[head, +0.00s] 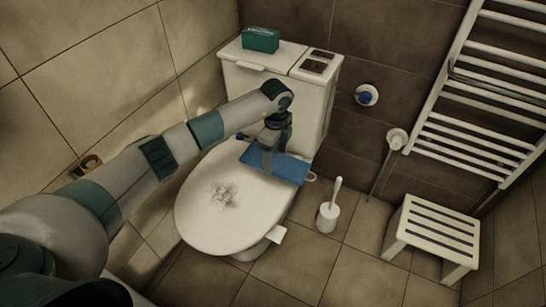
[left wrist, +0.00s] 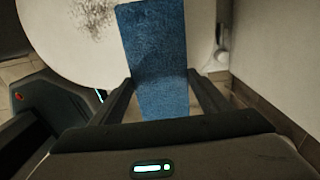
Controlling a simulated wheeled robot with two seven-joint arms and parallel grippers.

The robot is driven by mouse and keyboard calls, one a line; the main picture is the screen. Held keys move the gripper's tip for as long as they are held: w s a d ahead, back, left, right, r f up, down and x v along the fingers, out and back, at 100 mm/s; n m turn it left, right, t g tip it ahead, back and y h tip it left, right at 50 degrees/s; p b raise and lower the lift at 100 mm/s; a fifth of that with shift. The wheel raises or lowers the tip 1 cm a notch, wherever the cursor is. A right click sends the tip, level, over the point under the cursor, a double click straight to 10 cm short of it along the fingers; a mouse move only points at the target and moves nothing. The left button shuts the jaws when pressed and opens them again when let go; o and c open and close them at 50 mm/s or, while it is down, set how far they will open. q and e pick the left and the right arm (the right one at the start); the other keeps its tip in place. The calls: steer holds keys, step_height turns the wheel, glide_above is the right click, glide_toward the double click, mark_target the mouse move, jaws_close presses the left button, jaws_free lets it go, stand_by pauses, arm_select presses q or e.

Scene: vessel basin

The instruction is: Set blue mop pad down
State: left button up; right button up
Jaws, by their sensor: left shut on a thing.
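The blue mop pad (head: 284,167) is a flat blue rectangle at the back right of the closed toilet lid (head: 210,225). My left gripper (head: 269,140) is above the pad with its fingers pointing down, shut on it. In the left wrist view the pad (left wrist: 158,60) runs between the two fingers (left wrist: 160,95) and out over the white lid. I cannot tell whether the pad rests on the lid or hangs just above it. A dark smudge (head: 224,195) marks the middle of the lid.
The cistern (head: 318,95) with a green box (head: 261,39) on top stands behind. A toilet brush (head: 329,215) is on the floor at the right. A slatted stool (head: 436,235) and a towel radiator (head: 480,90) are further right. The front of the lid is clear.

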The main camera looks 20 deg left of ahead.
mark_target(279, 162)
stand_by(0.4)
arm_select(q)
steer(key=shift+w+d+r+m, duration=0.1)
steer(key=shift+r+m, duration=0.6)
steer(key=shift+m, duration=0.4)
steer(key=r+m, duration=0.1)
steer(key=m, duration=0.2)
steer(key=r+m, duration=0.2)
steer(key=m, duration=0.1)
steer(key=d+r+m, duration=0.1)
steer(key=r+m, duration=0.1)
steer(key=m, duration=0.1)
steer(key=shift+r+m, duration=0.2)
steer(key=shift+m, duration=0.2)
steer(key=s+r+n, duration=0.6)
steer(key=r+n, duration=0.1)
steer(key=n, duration=0.8)
steer(key=s+r+n, duration=0.5)
steer(key=r+n, duration=0.2)
steer(key=n, duration=0.9)
steer(key=shift+s+a+r+n, duration=0.25)
steer(key=shift+s+a+n, duration=0.05)
steer(key=shift+s+a, duration=0.15)
